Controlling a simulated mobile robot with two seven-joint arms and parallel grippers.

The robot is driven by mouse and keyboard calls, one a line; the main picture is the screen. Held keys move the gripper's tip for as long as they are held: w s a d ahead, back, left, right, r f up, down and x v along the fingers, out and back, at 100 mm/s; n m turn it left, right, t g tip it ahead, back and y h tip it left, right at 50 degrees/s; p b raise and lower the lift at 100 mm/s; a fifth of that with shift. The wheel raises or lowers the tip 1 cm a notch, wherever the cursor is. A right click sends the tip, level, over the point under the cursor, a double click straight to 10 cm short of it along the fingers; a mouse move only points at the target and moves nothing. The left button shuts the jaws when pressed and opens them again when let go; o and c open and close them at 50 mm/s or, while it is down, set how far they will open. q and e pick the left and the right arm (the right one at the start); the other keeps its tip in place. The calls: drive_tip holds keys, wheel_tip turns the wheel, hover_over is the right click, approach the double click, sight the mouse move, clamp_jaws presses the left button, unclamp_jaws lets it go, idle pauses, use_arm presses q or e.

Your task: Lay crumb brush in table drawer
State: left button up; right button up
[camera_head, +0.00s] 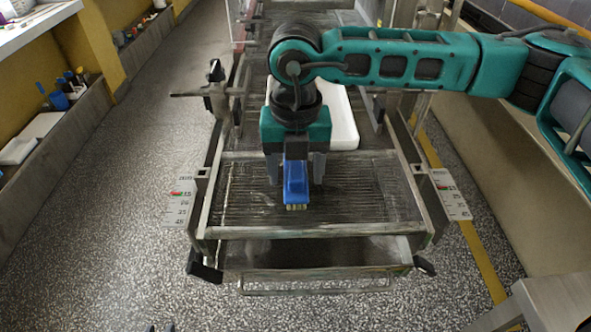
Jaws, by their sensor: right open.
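The blue crumb brush (296,182) with pale bristles at its near end is on or just above the wire mesh (355,195). My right gripper (296,178) reaches down over it from above, with one finger on each side of the brush. Its jaws are open, and I cannot tell whether the fingers touch the brush. The table drawer (318,290) sits below the mesh's front edge, pulled out toward me. Two small dark tips at the bottom edge look like my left gripper (161,328); the rest is out of frame.
A white tray (345,125) lies behind my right gripper. Scale plates (180,203) flank the mesh frame, and dark knobs (205,272) stick out at its front corners. A shelf with bottles (60,100) is at the left. Speckled floor lies open to the left.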

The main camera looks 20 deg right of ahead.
drive_tip(key=shift+f, duration=0.1)
drive_tip(key=shift+c, duration=0.2)
drive_tip(key=c, duration=1.1)
